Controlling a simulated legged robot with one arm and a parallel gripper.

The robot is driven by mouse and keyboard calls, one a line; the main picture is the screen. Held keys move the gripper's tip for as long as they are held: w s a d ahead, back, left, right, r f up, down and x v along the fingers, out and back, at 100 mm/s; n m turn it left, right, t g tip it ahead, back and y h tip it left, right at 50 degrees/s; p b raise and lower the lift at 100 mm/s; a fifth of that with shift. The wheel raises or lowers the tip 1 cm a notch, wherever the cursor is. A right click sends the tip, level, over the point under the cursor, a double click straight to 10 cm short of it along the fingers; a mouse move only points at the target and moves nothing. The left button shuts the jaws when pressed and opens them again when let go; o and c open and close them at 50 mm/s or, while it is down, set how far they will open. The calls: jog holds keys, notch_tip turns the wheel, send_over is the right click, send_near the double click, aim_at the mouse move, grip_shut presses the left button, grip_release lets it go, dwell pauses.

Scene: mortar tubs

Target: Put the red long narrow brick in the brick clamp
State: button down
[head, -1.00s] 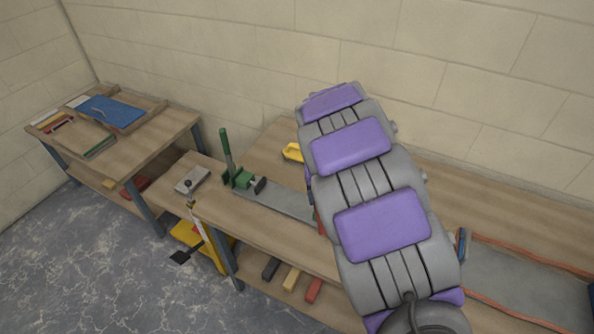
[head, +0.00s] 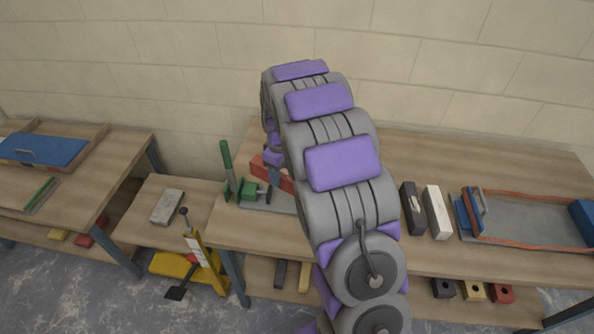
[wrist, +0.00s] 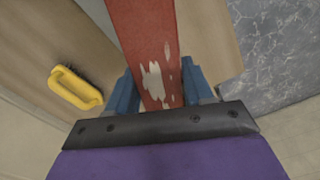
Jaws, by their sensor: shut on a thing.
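The red long narrow brick (wrist: 143,40) has pale worn patches. In the wrist view it runs up from between the two blue fingers of my gripper (wrist: 158,92), which is shut on it. In the head view the brick (head: 261,168) shows just behind or above the brick clamp, partly hidden by my arm. The brick clamp has an upright green lever (head: 227,165), a green block with a dark pad (head: 253,191) and a grey base plate (head: 272,204), whose right end my arm hides. I cannot tell whether the brick touches the clamp.
A yellow-handled brush (wrist: 77,88) lies on the bench. A black brick (head: 412,208) and a white brick (head: 438,212) stand right of my arm, beside a grey tray (head: 530,215). A grey block (head: 167,206) lies on the low bench at left.

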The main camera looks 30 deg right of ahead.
jog(key=d+f+n, duration=0.3)
jog(key=d+n, duration=0.1)
jog(key=d, duration=0.5)
jog(key=shift+n, duration=0.3)
jog(key=f+b, duration=0.1)
jog(key=f, duration=0.2)
jog(key=f+b, duration=0.1)
jog(key=f, duration=0.2)
jog(key=a+f+b, duration=0.1)
jog(key=f, duration=0.2)
jog(key=shift+w+a+f+b, duration=0.1)
jog(key=shift+w+f+b, duration=0.1)
jog(key=shift+w+b, duration=0.1)
jog(key=shift+f, duration=0.6)
jog(key=shift+d+f, duration=0.25)
jog(key=shift+d, duration=0.3)
jog(key=shift+a, duration=0.1)
